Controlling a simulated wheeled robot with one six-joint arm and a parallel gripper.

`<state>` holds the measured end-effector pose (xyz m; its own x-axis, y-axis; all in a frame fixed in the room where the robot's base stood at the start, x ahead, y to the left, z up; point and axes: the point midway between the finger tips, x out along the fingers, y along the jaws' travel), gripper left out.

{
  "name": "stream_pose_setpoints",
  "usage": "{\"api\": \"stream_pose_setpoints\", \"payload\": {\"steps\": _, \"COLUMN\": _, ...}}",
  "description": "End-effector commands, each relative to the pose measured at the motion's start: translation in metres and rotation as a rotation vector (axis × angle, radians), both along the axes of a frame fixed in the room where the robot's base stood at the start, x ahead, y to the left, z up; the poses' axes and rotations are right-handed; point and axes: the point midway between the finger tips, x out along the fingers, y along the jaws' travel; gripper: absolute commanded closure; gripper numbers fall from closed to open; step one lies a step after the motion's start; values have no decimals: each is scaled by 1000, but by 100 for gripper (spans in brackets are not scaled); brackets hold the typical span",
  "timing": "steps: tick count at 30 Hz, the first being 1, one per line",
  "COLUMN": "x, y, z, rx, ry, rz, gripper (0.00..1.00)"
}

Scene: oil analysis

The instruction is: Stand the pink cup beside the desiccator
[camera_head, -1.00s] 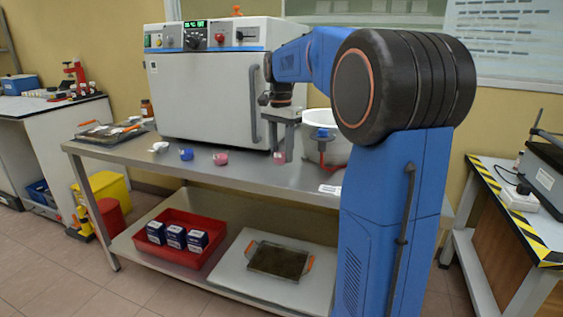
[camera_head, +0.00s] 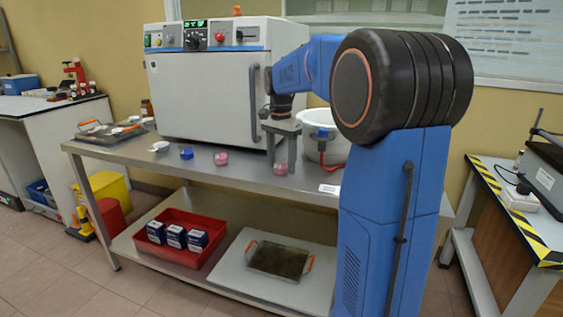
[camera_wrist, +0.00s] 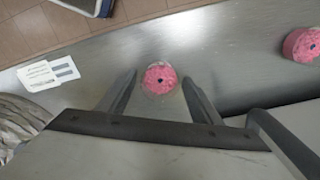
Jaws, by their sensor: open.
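The pink cup (camera_head: 281,169) stands upright on the steel bench, in front of the desiccator (camera_head: 333,154) and a little to its left, with a gap between them. My gripper (camera_head: 281,163) points down over the pink cup. In the wrist view my gripper (camera_wrist: 160,84) is open, with one finger on each side of the cup (camera_wrist: 160,78) and gaps showing between them.
A second pink cup (camera_head: 220,158), a blue cup (camera_head: 186,153) and a white cup (camera_head: 160,147) stand to the left along the bench (camera_head: 250,180). A large oven (camera_head: 205,95) stands behind them. A white label card (camera_head: 330,189) lies near the front edge.

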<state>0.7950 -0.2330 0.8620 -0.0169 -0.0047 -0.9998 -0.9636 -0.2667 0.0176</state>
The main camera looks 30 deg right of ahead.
Motion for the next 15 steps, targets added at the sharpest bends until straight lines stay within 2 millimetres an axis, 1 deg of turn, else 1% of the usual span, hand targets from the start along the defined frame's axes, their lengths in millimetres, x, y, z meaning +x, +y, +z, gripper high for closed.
{"api": "stream_pose_setpoints", "payload": {"steps": 4, "x": 0, "y": 0, "z": 5, "rx": -1, "ry": -1, "rz": 0, "gripper": 42}}
{"api": "stream_pose_setpoints", "payload": {"steps": 7, "x": 1, "y": 0, "z": 16, "rx": -1, "ry": -1, "rz": 0, "gripper": 42}}
{"api": "stream_pose_setpoints", "payload": {"steps": 11, "x": 1, "y": 0, "z": 39, "rx": -1, "ry": -3, "rz": 0, "gripper": 42}}
{"api": "stream_pose_setpoints", "payload": {"steps": 15, "x": 2, "y": 0, "z": 67, "rx": -1, "ry": -3, "rz": 0, "gripper": 42}}
